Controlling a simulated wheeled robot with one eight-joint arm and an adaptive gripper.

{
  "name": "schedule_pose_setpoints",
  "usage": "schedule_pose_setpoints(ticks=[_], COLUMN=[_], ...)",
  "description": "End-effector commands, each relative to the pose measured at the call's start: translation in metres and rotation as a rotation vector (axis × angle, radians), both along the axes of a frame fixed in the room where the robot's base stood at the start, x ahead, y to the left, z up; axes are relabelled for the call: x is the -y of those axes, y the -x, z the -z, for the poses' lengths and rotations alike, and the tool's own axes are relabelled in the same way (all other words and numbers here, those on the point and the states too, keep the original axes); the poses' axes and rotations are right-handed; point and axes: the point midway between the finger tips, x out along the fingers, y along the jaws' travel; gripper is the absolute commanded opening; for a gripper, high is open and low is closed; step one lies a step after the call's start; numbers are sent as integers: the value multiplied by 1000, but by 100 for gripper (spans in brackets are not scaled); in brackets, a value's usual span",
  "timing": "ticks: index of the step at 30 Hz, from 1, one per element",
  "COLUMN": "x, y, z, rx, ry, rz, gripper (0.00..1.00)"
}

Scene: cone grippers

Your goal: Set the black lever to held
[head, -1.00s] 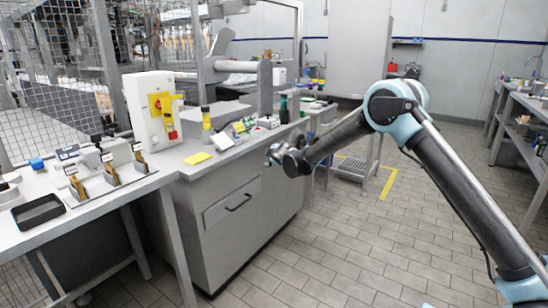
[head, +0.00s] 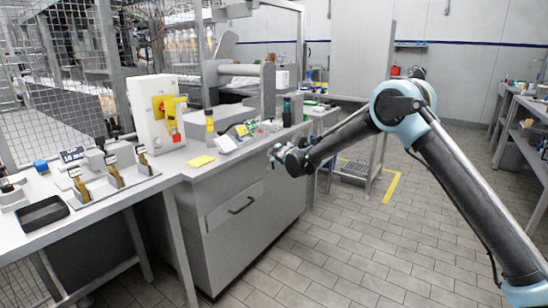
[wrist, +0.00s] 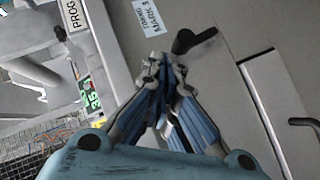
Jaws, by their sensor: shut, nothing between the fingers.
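In the head view my gripper (head: 273,157) hangs at the front of the grey bench.
The grey bench cabinet (head: 262,235) has a dark drawer handle (head: 241,206). On top stand a white box with a yellow and red switch (head: 155,110), a yellow pad (head: 201,161) and bottles. A side table (head: 100,205) is at left. The tiled floor at centre is clear.

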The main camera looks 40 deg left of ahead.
Motion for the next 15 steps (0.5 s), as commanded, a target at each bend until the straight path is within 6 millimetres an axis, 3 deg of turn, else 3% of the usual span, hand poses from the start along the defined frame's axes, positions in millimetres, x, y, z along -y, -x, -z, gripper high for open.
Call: schedule_pose_setpoints(ticks=[7,15], x=[8,40], y=[12,33], z=[-21,-38], rx=[0,-1], ry=[0,1], rz=[7,9], gripper=[0,0])
